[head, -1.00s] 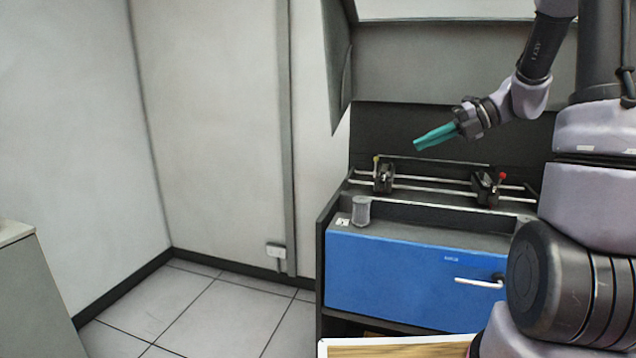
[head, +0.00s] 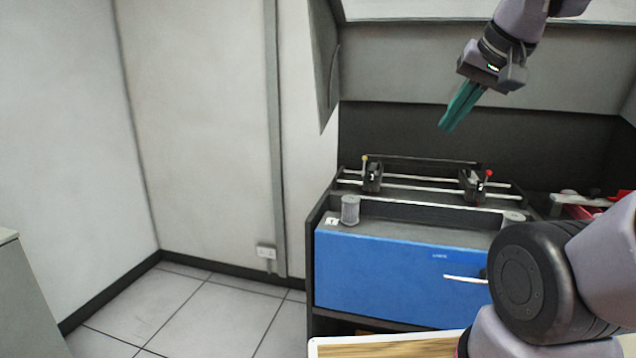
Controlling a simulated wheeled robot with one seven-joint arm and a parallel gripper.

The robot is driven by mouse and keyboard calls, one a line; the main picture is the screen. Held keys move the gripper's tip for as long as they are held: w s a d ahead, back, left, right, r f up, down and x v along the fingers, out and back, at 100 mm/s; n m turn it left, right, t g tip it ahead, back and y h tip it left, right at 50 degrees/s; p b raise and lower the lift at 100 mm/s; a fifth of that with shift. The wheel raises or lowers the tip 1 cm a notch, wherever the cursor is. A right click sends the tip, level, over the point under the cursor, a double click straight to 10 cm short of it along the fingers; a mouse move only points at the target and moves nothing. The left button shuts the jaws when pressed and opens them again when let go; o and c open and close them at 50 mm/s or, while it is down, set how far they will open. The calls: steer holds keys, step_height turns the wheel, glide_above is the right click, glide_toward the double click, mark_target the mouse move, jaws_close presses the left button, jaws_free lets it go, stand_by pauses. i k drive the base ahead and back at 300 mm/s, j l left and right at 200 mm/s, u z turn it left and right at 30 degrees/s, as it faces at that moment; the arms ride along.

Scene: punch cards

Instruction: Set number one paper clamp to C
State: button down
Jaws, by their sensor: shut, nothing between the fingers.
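Two black paper clamps sit on the metal rails of the machine. The left clamp (head: 372,178) has a small lever with a yellow knob (head: 365,158). The right clamp (head: 472,186) has a lever with a red knob (head: 490,173). Clamp numbers and position letters are too small to read. My gripper (head: 447,128) has teal fingers, shut and empty. It points down and to the left, in the air above the rails, between the two clamps in the picture and apart from both.
A grey cylindrical knob (head: 350,210) stands at the machine's front left corner. Below is a blue front panel (head: 385,268) with a metal handle (head: 465,280). A slanted grey hood (head: 400,65) hangs behind. Red items (head: 600,210) lie at right. The floor at left is clear.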

mark_target(371, 182)
steer(key=i+j, duration=0.15)
steer(key=j, duration=0.2)
steer(key=i+j, duration=0.2)
steer(key=j, duration=0.15)
steer(key=i+j, duration=0.15)
steer(key=j, duration=0.25)
steer(key=l+z, duration=0.05)
